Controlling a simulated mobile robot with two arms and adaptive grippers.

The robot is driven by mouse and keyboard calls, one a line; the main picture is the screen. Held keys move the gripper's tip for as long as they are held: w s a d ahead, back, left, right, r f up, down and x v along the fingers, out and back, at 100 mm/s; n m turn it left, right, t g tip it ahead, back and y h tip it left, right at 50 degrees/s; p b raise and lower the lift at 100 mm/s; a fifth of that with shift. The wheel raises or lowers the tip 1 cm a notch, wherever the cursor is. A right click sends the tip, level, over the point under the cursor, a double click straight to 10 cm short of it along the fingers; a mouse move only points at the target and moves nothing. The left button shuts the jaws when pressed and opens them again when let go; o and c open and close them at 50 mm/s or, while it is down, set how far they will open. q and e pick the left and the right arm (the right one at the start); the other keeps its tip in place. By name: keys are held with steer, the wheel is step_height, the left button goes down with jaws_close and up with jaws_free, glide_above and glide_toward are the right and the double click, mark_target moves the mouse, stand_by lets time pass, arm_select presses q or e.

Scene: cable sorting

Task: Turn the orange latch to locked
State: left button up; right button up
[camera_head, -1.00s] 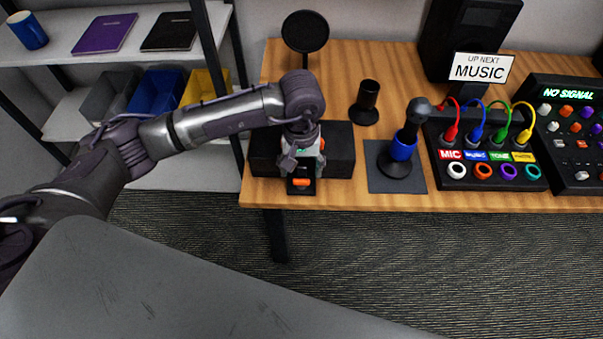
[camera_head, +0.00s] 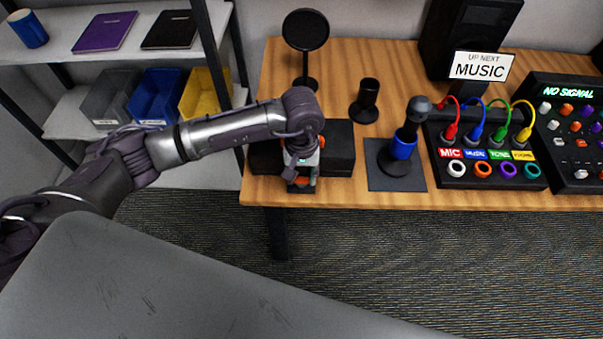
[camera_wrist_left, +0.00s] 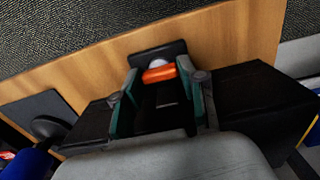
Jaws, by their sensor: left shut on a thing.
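The orange latch (camera_wrist_left: 158,74) is a short bar on a dark plate with a pale round part behind it, at the front of a black box (camera_head: 341,150). In the left wrist view the latch lies across the picture, slightly tilted, between the tips of the green-lined fingers. My left gripper (camera_wrist_left: 160,82) is shut on the latch. In the head view this gripper (camera_head: 301,181) points down at the box's front and hides most of the latch. Which way the latch is set cannot be told for sure. My right gripper is not in view.
A pop filter (camera_head: 305,31) and a dark cup-like stand (camera_head: 366,101) are behind the box. A microphone with a blue band (camera_head: 402,150) stands on a dark mat to the right. Further right is a panel with coloured cables (camera_head: 487,171). The table's front edge is close to the box.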

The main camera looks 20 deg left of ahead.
mark_target(301, 178)
arm_select(q)
steer(key=shift+w+f+n+b, duration=0.1)
steer(key=shift+f+n+b, duration=0.1)
steer(key=shift+n+b, duration=1.35)
steer(key=shift+n, duration=0.25)
steer(key=shift+r+n, duration=0.2)
steer(key=shift+n, duration=0.3)
steer(key=o, duration=1.1)
steer(key=shift+o, duration=0.2)
steer(key=shift+r, duration=0.1)
steer(key=shift+r, duration=3.95)
